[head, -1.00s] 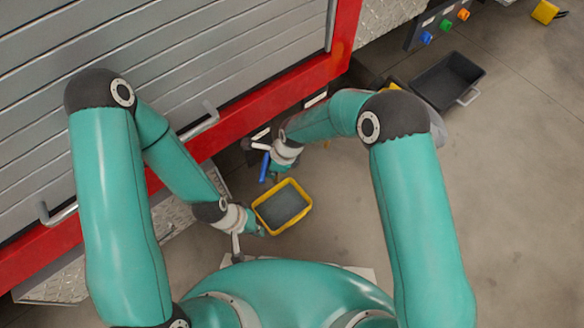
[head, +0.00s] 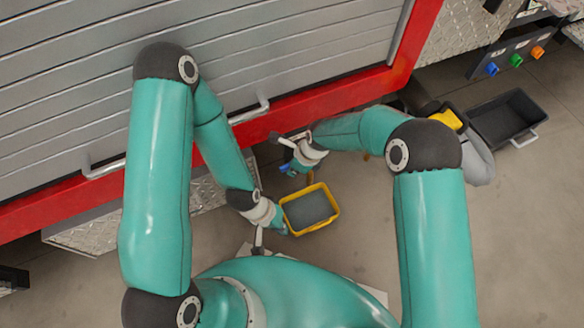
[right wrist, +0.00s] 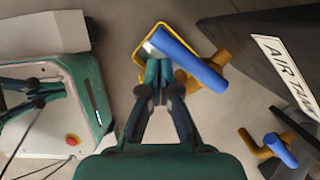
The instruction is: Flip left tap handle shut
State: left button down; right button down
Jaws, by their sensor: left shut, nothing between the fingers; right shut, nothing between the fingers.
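In the right wrist view, a tap's blue handle (right wrist: 188,60) slants across just beyond my right gripper (right wrist: 159,75). Its brass body (right wrist: 216,66) shows to the right. The right gripper is shut and empty, its tips close by the handle; I cannot tell whether they touch. A second tap with a blue handle (right wrist: 281,151) is at the lower right. Which is the left tap is not clear. In the head view, my right gripper (head: 291,168) is beside a small blue handle part (head: 285,168). My left gripper (head: 281,229) is shut and empty beside the yellow-rimmed tray.
The yellow-rimmed tray (head: 335,208) is on the floor below the taps. A red bumper (head: 330,101) and grey shutter (head: 60,60) stand behind. A dark tank labelled AIR TANK (right wrist: 290,75) is at the right. A black bin (head: 478,117) lies farther right.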

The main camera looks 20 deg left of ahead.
jog(key=shift+r, duration=0.15)
dwell(0.4)
jog(key=v, duration=0.7)
jog(key=shift+r, duration=0.35)
jog(key=shift+d, duration=0.15)
